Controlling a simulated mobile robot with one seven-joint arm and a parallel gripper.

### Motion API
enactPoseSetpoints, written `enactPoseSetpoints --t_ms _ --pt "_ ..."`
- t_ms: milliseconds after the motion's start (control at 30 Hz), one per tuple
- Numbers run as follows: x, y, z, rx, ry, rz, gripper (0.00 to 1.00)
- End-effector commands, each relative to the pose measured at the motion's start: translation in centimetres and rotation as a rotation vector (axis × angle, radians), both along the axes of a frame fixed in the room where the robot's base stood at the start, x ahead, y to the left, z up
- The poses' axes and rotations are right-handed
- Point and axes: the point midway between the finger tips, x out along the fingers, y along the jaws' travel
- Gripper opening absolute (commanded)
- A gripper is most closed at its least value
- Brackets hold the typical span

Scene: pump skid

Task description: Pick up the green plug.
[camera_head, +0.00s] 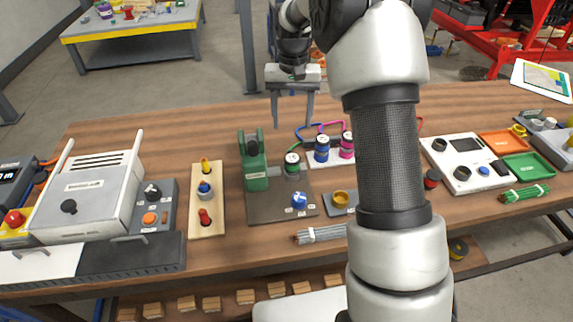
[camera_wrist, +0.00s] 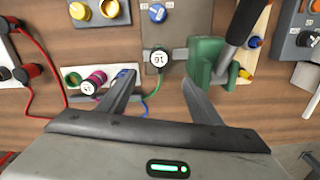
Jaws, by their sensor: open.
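The green plug (camera_head: 292,161) stands upright on the dark grey base plate (camera_head: 262,208), right of the green hand-lever device (camera_head: 254,165). In the wrist view the green plug (camera_wrist: 158,58) shows a dark body, a white numbered top and a green cable. My gripper (camera_head: 291,124) is above and behind the plug in the head view, fingers apart and empty. In the wrist view the plug lies just beyond and between the fingertips (camera_wrist: 160,78), not touched by them.
A white block with a blue plug (camera_head: 321,149) and a magenta plug (camera_head: 347,145) stands close by to the right. In the wrist view one finger partly covers the blue plug. The green device (camera_wrist: 207,57) is close to the other finger. A blue knob (camera_head: 299,200) sits in front.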

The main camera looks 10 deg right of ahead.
Motion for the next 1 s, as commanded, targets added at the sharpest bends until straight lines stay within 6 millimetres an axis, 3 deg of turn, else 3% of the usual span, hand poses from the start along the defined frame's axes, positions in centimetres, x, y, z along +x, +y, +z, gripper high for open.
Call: enactPoseSetpoints --t_ms 200,400,667,1000 --pt "-0.2 0.0 -5.2 0.000 0.006 0.000 0.59" --pt "-0.2 0.0 -8.7 0.000 0.002 0.001 0.59" --pt "-0.3 0.0 -10.5 0.000 0.001 0.001 0.59" --pt "-1.1 -0.1 -14.9 0.000 0.002 0.001 0.59"
